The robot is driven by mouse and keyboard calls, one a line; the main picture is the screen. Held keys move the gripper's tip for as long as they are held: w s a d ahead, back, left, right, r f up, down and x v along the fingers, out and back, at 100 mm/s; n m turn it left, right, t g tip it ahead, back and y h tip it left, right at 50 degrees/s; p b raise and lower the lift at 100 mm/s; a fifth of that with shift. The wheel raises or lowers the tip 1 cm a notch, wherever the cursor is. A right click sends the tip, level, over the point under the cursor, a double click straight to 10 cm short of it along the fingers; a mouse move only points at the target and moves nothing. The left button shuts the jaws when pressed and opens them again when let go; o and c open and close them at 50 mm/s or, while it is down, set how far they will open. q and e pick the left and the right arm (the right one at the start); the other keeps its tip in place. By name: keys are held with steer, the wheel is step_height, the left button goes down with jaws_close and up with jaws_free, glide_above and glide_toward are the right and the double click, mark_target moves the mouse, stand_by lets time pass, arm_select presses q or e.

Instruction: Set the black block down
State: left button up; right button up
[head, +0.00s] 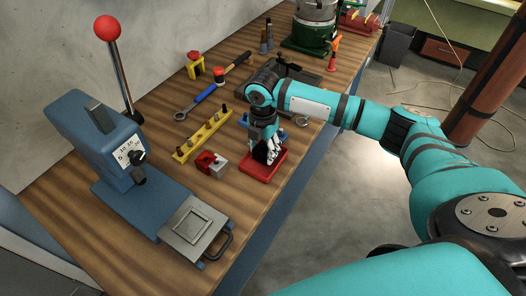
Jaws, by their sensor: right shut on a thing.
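My right gripper (271,156) points down over a small red tray (262,174) near the front edge of the wooden bench. It is shut on the black block (260,153), which shows only as a small dark shape beside the fingers. The block is at or just above the tray; I cannot tell whether it touches it. My left gripper is not in view.
A yellow rack (203,136) with several pegs and a red and grey block (211,163) are left of the tray. A blue press (105,145) with a red-knobbed lever stands farther left. A blue-handled tool (205,93) lies behind. The bench (95,220) is bare at front left.

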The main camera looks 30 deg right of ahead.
steer(key=shift+f, duration=1)
steer(key=shift+f, duration=0.1)
steer(key=o, duration=1.1)
step_height(320, 180, up, 12)
steer(key=shift+r+b, duration=0.1)
steer(key=shift+b, duration=0.95)
steer(key=shift+s, duration=0.1)
